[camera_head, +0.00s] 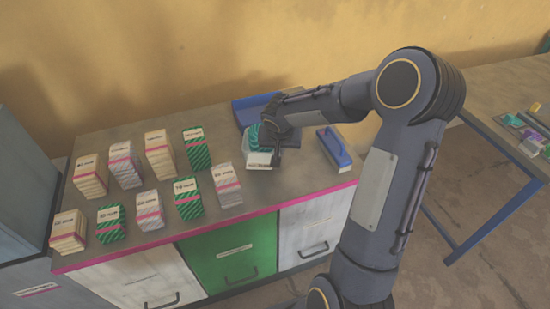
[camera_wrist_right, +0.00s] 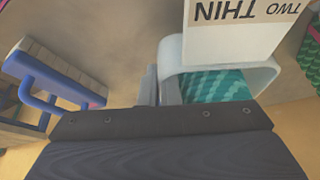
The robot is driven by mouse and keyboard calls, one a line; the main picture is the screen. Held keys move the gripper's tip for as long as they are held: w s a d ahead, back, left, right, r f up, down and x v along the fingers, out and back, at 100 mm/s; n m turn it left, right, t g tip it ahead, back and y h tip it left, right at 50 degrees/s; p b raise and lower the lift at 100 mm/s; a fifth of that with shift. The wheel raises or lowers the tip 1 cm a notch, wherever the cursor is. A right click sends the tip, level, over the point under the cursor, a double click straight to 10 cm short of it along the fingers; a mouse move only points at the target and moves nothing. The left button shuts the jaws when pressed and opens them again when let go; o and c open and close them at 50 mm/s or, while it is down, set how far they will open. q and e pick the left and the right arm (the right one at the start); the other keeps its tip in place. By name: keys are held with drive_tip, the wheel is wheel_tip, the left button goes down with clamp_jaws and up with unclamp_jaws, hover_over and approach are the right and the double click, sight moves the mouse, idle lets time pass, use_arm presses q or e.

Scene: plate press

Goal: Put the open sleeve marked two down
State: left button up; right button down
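The open sleeve marked two (camera_wrist_right: 220,52) is pale, with a white label reading "TWO THIN" that appears upside down in the right wrist view. Green striped contents (camera_wrist_right: 215,88) show in its open end. In the head view the sleeve (camera_head: 257,160) is at the back right of the counter, partly hidden by my right gripper (camera_head: 279,150). In the wrist view the right fingers (camera_wrist_right: 163,86) are close together at the sleeve's left wall and seem to pinch it. Whether the sleeve touches the counter is not clear. My left gripper is out of view.
Several labelled packs (camera_head: 150,210) stand in rows on the left of the grey counter (camera_head: 110,258). A blue tray (camera_head: 243,106) lies behind the sleeve. A blue-handled block (camera_head: 333,147) is to its right. Another table (camera_head: 490,97) stands at far right.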

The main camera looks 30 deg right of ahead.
drive_tip(key=shift+f, duration=2.15)
drive_tip(key=shift+f+b, duration=0.15)
drive_tip(key=shift+b, duration=0.2)
drive_tip(key=c, duration=1.6)
unclamp_jaws()
drive_tip(key=shift+c, duration=0.2)
